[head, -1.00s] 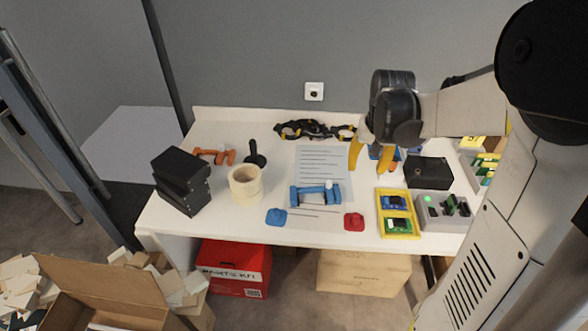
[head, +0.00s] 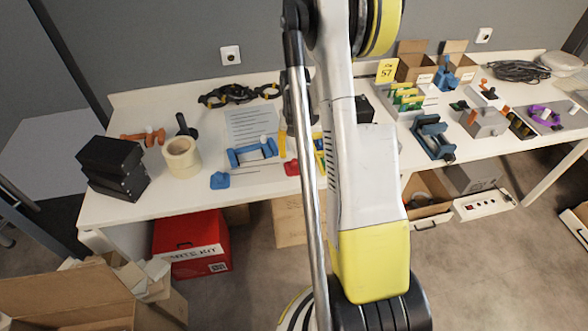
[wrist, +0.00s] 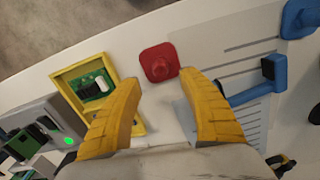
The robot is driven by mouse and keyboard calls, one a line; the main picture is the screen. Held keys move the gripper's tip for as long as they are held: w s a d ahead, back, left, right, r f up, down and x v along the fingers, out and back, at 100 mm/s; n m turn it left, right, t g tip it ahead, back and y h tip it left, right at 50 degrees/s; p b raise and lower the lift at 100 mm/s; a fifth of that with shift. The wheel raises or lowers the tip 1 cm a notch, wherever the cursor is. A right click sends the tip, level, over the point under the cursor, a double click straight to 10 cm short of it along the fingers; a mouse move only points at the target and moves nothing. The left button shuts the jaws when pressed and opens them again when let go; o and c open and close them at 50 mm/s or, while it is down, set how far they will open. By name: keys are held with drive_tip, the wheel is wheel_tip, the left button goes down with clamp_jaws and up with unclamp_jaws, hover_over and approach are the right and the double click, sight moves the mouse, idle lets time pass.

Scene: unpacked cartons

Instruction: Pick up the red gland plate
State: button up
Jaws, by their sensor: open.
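The red gland plate (wrist: 159,62) lies flat on the white table near its front edge, a square plate with a round raised boss. In the head view the red gland plate (head: 291,168) is partly hidden behind my arm. My gripper (wrist: 168,88) is open and empty, its two yellow fingers pointing at the plate. The plate sits just beyond the fingertips, between their lines. In the head view my gripper shows only as a bit of yellow finger (head: 283,145) behind the arm.
A yellow tray (wrist: 62,80) with a green board lies left of the plate in the wrist view. A blue fixture (wrist: 272,76) and a blue plate (wrist: 298,18) lie to the right.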

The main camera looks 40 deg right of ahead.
sight(294, 160)
drive_tip(key=f, duration=0.1)
drive_tip(key=f+b, duration=0.1)
drive_tip(key=f, duration=0.1)
drive_tip(key=f+b, duration=0.1)
drive_tip(key=shift+s+a+f, duration=0.2)
drive_tip(key=shift+a+f, duration=0.1)
drive_tip(key=shift+r, duration=0.1)
clamp_jaws()
wheel_tip(294, 160, up, 4)
drive_tip(key=shift+r+p, duration=0.1)
drive_tip(key=shift+p, duration=1.05)
drive_tip(key=s+d+r+p, duration=0.3)
drive_tip(key=s+d+r, duration=0.3)
drive_tip(key=s+d, duration=0.1)
drive_tip(key=shift+s+d+r+p, duration=0.3)
drive_tip(key=shift+s+r+p, duration=0.1)
drive_tip(key=shift+s, duration=0.5)
